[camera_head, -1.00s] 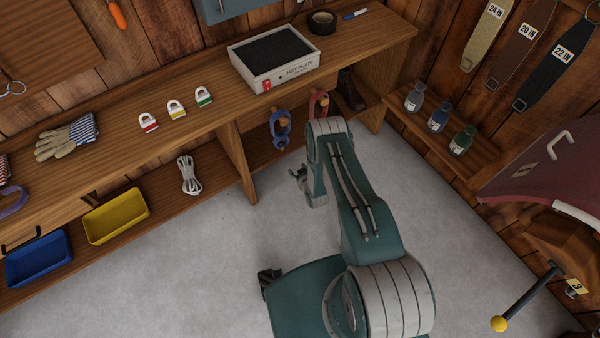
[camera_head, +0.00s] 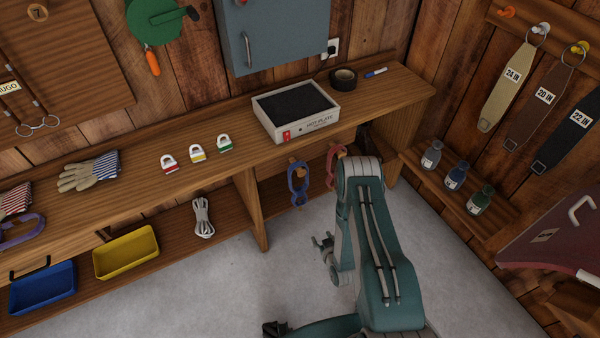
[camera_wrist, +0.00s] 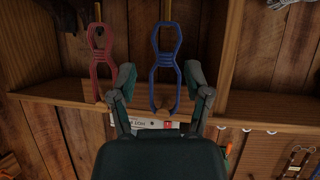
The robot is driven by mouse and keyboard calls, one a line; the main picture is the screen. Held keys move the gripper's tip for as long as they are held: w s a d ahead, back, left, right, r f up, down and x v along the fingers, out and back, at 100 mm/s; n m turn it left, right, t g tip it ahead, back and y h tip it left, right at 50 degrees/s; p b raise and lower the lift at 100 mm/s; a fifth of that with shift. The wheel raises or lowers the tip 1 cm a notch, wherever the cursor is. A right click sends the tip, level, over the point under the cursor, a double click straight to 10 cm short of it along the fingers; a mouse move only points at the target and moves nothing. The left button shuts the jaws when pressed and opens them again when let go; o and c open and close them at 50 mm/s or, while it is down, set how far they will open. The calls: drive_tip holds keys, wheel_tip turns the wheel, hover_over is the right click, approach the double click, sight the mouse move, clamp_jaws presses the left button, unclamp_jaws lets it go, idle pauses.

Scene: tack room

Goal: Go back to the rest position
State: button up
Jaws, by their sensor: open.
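My gripper (camera_head: 322,243) shows in the head view at the end of my folded teal arm, over the grey floor in front of the bench. In the wrist view my gripper (camera_wrist: 158,82) has its two fingers spread, with nothing held between them. Beyond the fingers in that view are a blue hobble-like strap (camera_wrist: 166,55) and a red one (camera_wrist: 101,55), apart from the gripper. The blue strap (camera_head: 298,186) and the red strap (camera_head: 336,165) hang below the bench top in the head view.
The wooden bench (camera_head: 330,130) carries a hot plate (camera_head: 297,112), padlocks, gloves and tape. Below are a yellow tray (camera_head: 126,253), a blue tray (camera_head: 43,288) and a coiled rope (camera_head: 202,217). Bottles (camera_head: 456,176) line the right shelf. The floor (camera_head: 210,290) before the bench is clear.

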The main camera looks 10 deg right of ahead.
drive_tip(key=shift+w, duration=0.1)
drive_tip(key=w+d+r+g+h, duration=0.1)
drive_tip(key=w+r, duration=0.4)
drive_tip(key=r, duration=0.8)
drive_tip(key=w+d+r+g, duration=0.1)
drive_tip(key=w+r, duration=0.5)
drive_tip(key=r, duration=0.6)
wheel_tip(320, 180, up, 12)
drive_tip(key=s+g+h, duration=0.1)
drive_tip(key=s, duration=0.2)
drive_tip(key=s+a+r+m+g, duration=0.2)
drive_tip(key=s+a+r, duration=0.1)
drive_tip(key=s+r, duration=1.05)
drive_tip(key=s+r+g, duration=0.1)
drive_tip(key=s+r, duration=0.2)
drive_tip(key=s, duration=0.5)
drive_tip(key=s+a+r, duration=0.1)
drive_tip(key=s+r, duration=0.3)
drive_tip(key=s, duration=0.4)
drive_tip(key=shift+s+a+g, duration=0.25)
drive_tip(key=shift+a+g, duration=0.05)
drive_tip(key=shift+g, duration=0.1)
